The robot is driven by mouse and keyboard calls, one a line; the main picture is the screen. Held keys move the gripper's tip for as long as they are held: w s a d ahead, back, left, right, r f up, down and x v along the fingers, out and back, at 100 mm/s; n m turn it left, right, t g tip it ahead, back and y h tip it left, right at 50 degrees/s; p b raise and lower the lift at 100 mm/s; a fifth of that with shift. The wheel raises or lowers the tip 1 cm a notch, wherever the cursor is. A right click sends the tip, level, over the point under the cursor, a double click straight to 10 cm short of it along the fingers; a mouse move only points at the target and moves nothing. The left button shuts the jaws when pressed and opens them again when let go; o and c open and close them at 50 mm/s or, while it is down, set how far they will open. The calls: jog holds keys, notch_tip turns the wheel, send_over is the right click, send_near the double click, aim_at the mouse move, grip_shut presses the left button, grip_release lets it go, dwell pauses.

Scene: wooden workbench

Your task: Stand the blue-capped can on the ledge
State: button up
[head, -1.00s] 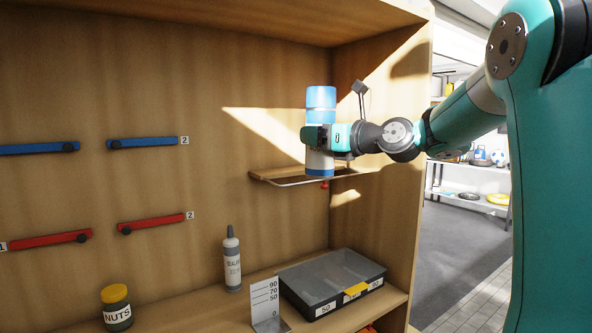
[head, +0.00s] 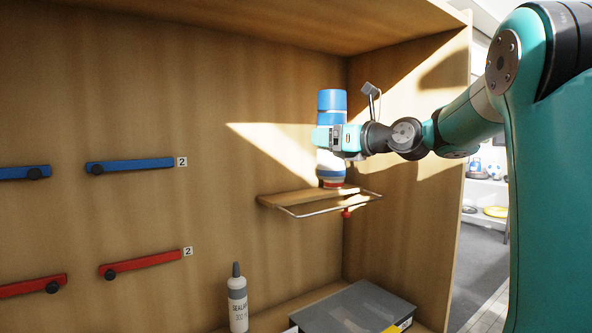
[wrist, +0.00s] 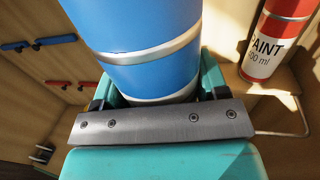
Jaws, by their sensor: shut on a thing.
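The blue-capped can (head: 331,101), blue with pale bands, is upright in my gripper (head: 328,139). My gripper is shut around its middle. In the wrist view the can's blue side (wrist: 150,70) sits between the jaws. The ledge (head: 290,199) is a small wooden shelf with a wire rail along its front, in the back right corner. The can appears above the ledge, with its base not clearly touching it. In the wrist view a red and white paint can (wrist: 268,45) stands at the right; in the head view the held can mostly hides it.
A sealant bottle (head: 238,303) and a grey lidded case (head: 352,308) are on the bench below. Blue (head: 135,166) and red (head: 140,264) bars are on the back wall.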

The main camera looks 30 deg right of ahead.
jog(key=p, duration=0.6)
send_over(278, 159)
jog(key=a+v, duration=0.1)
jog(key=v, duration=0.4)
jog(key=shift+w+d+r, duration=0.1)
jog(key=shift+d+r, duration=0.15)
jog(key=shift+d, duration=0.1)
jog(key=f, duration=0.3)
jog(key=shift+w+d+p, duration=0.1)
jog(key=shift+w+p, duration=0.15)
jog(key=shift+p, duration=0.15)
notch_tip(278, 159, down, 3)
jog(key=shift+p, duration=0.6)
jog(key=shift+w+f+p, duration=0.2)
jog(key=shift+f+p, duration=0.35)
jog(key=shift+f, duration=0.15)
jog(key=shift+f, duration=0.1)
jog(key=o, duration=1.1)
jog(key=shift+f, duration=0.1)
jog(key=shift+o, duration=0.2)
jog(key=shift+s, duration=0.1)
